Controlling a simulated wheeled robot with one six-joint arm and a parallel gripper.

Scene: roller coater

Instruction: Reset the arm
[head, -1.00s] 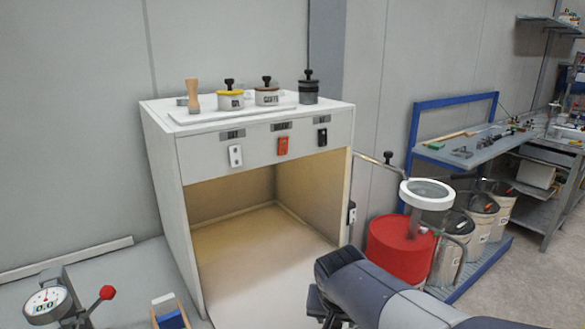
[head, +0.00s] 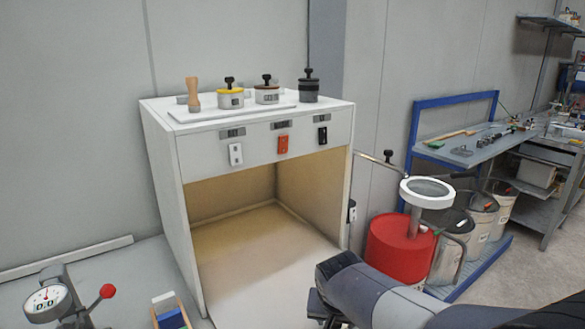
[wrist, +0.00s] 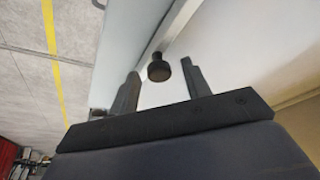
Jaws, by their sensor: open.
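My gripper (wrist: 162,68) shows in the wrist view with its two grey fingers apart. A black round knob (wrist: 158,69) appears between the fingertips, beside a pale strip; I cannot tell how far beyond the tips it is. Nothing is seen held. In the head view my dark arm reaches in from the lower right, in front of the white cabinet's right side; the fingers cannot be made out there.
The white open-fronted cabinet (head: 190,240) carries a wooden handle (head: 193,95) and lidded pots (head: 231,97). A red drum (head: 399,243) stands right of it. A dial gauge (head: 45,299) and small box (head: 169,312) sit lower left. A blue-framed bench (head: 470,145) is farther right.

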